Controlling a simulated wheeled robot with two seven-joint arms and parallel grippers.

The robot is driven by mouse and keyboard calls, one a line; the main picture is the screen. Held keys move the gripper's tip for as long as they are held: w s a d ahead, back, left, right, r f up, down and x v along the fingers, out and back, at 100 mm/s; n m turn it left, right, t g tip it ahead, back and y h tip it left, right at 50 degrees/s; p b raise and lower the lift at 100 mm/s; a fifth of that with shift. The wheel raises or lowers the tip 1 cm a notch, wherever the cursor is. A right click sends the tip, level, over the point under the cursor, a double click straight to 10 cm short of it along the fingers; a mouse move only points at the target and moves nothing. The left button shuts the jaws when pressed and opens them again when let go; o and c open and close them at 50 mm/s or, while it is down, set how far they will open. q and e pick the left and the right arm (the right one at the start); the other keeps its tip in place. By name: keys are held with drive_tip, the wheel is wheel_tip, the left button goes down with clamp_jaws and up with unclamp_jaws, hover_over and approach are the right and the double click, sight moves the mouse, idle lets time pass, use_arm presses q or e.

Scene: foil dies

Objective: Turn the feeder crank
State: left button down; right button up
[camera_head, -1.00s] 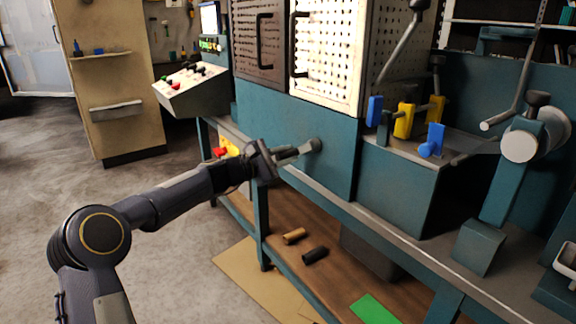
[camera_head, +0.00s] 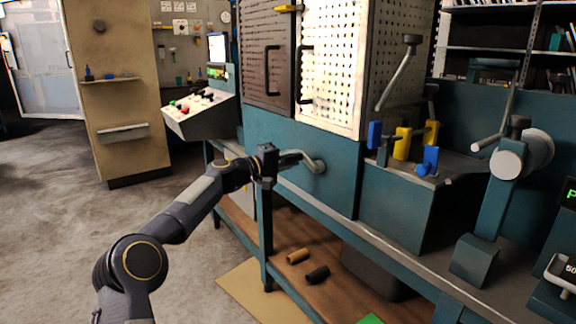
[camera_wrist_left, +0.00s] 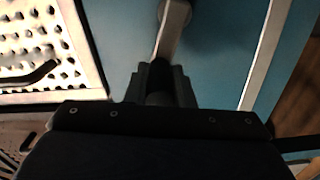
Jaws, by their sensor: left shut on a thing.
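The feeder crank (camera_head: 312,163) is a grey bent arm on the teal front panel of the machine, below the perforated doors. Its arm points left from its hub in the head view. My left gripper (camera_head: 270,158) is at the crank's outer end, shut on its handle. In the left wrist view the crank's grey arm (camera_wrist_left: 173,30) runs up from between the dark fingers (camera_wrist_left: 160,84), against the teal panel. The handle itself is mostly hidden by the fingers. My right gripper is not in view.
A bench (camera_head: 385,240) with a lower wooden shelf runs under the machine. A sloped control box (camera_head: 200,118) stands to the left. Blue and yellow levers (camera_head: 402,144) and a roller (camera_head: 508,160) are at the right. Open floor lies at the left.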

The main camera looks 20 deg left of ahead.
use_arm(q)
drive_tip(key=shift+s+d+r+m+b, duration=0.3)
drive_tip(key=shift+r+m+b, duration=0.2)
drive_tip(key=shift+m, duration=0.8)
drive_tip(key=shift+s+d+r+m+b, duration=0.2)
drive_tip(key=shift+d+r+m+b, duration=0.3)
drive_tip(key=shift+m, duration=0.8)
drive_tip(key=shift+s+d+r+m+b, duration=0.3)
drive_tip(key=shift+m+b, duration=0.35)
drive_tip(key=shift+m, duration=0.65)
drive_tip(key=shift+r, duration=0.1)
drive_tip(key=c, duration=1.3)
unclamp_jaws()
drive_tip(key=shift+o, duration=0.2)
